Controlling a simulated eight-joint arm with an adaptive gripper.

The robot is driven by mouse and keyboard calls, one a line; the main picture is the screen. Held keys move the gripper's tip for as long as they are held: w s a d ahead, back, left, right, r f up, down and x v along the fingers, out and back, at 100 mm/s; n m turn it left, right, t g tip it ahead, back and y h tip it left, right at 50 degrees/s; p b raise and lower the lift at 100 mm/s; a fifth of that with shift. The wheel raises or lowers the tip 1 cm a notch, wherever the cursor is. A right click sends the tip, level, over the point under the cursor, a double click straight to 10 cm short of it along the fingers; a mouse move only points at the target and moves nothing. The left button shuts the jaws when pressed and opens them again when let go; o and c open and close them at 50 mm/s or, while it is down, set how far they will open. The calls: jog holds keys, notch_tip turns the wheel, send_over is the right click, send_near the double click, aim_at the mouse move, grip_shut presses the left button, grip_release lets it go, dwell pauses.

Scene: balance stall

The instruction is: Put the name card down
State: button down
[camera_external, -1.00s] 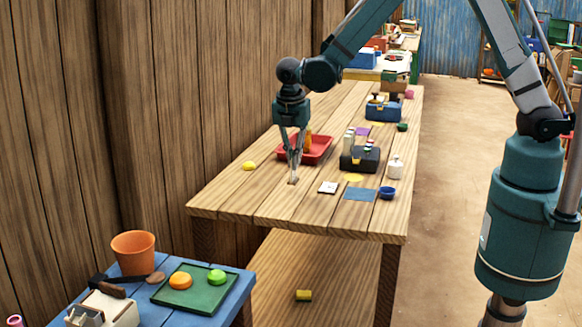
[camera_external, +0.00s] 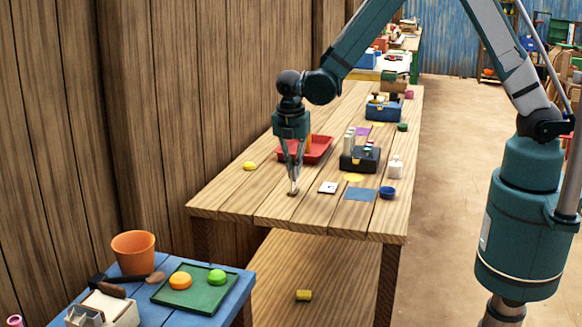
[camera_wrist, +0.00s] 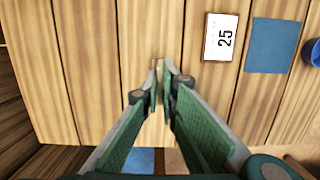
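My gripper (camera_external: 293,184) points straight down over the near part of the wooden table (camera_external: 235,205), its tips at or just above the surface. In the wrist view my gripper (camera_wrist: 160,88) has its fingers nearly together, with a small, thin tan piece (camera_wrist: 159,65) between the tips. I take this to be the name card, seen edge-on; its face is hidden. I cannot tell whether it touches the table. A white card marked 25 (camera_wrist: 221,37) lies flat to the right of the fingers, apart from them; it also shows in the external view (camera_external: 328,187).
A red tray (camera_external: 322,154) stands behind my gripper. A blue mat (camera_external: 360,194), blue bowl (camera_external: 387,192), black caddy (camera_external: 358,164) and white bottle (camera_external: 396,170) are to the right. A yellow object (camera_external: 249,166) lies at the left. The table's front-left area is clear.

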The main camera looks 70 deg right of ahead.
jog(key=shift+f, duration=0.15)
jog(key=c, duration=2.7)
grip_release()
jog(key=shift+o, duration=0.2)
notch_tip(320, 180, up, 12)
jog(key=a+p, duration=0.1)
jog(key=shift+a, duration=0.4)
jog(key=shift+r, duration=0.2)
